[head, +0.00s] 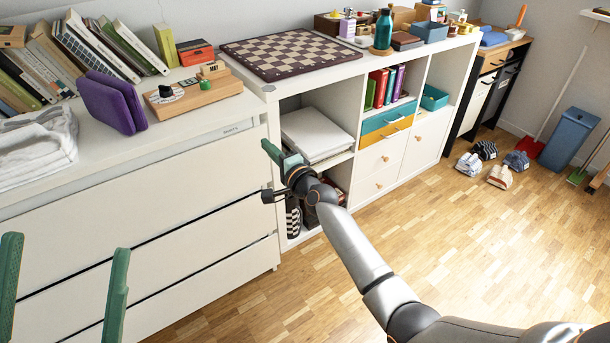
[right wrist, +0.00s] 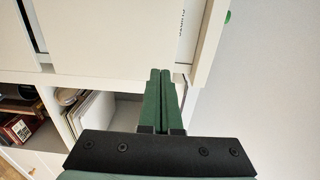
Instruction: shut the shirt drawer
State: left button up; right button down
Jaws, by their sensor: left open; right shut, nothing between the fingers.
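The white dresser (head: 150,262) fills the left of the head view, with wide drawer fronts one above another. My right gripper (head: 268,148) is shut and empty at the dresser's right front corner. Its green fingertips (right wrist: 160,72) lie close to the panel's edge; contact is unclear. My left gripper (head: 64,268) is open and empty, low before the dresser.
Purple folders (head: 110,102), a wooden stand (head: 195,96) and folded white cloth (head: 35,145) lie on the dresser top. A white shelf unit (head: 345,92) with a chessboard (head: 290,52) on top stands to the right.

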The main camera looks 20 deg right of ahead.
pick_arm(q)
jog(key=shift+w+a+r+n+t+y+p, duration=0.3)
jog(key=shift+w+r+n+y+p, duration=0.45)
jog(key=shift+y+p, duration=0.7)
pick_arm(e)
jog(key=v, duration=1)
jog(key=shift+s, duration=0.2)
